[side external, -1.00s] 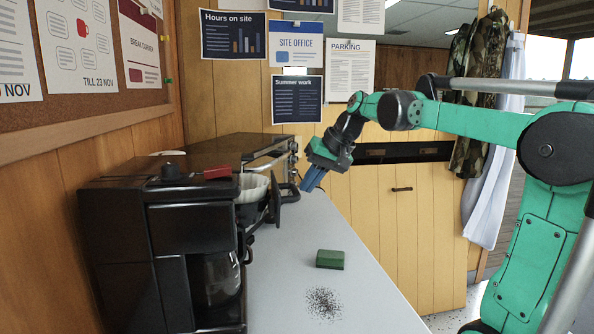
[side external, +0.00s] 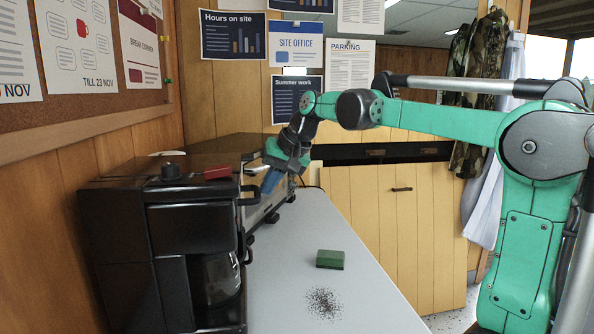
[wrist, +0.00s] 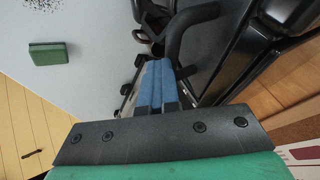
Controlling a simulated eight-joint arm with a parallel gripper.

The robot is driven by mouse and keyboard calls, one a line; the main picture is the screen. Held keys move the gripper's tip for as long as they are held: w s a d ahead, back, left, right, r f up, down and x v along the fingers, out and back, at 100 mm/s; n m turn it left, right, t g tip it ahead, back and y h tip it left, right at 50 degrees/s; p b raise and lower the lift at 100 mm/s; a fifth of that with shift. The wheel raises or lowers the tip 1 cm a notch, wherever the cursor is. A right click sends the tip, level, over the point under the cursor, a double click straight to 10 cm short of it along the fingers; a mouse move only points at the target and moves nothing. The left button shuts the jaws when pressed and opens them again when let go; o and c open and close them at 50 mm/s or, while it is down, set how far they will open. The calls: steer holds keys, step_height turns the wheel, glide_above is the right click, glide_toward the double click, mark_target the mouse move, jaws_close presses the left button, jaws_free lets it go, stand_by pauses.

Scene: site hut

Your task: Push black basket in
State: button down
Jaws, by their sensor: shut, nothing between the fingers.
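The black basket's handle (side external: 249,190) shows at the right side of the black coffee maker (side external: 180,220). The basket body is mostly out of sight inside the machine, and no white filter shows. My gripper (side external: 267,190), with blue fingers, is shut and empty just right of the handle. In the wrist view my gripper's fingers (wrist: 158,66) lie beside the curved black handle (wrist: 192,22). I cannot tell whether they touch it.
A glass carafe (side external: 217,275) sits in the coffee maker below the basket. An oven-like appliance (side external: 225,150) stands behind it. A green sponge (side external: 330,259) and dark crumbs (side external: 323,302) lie on the grey counter (side external: 285,285). The counter's right side is mostly clear.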

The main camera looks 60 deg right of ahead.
steer(key=shift+w+a, duration=0.25)
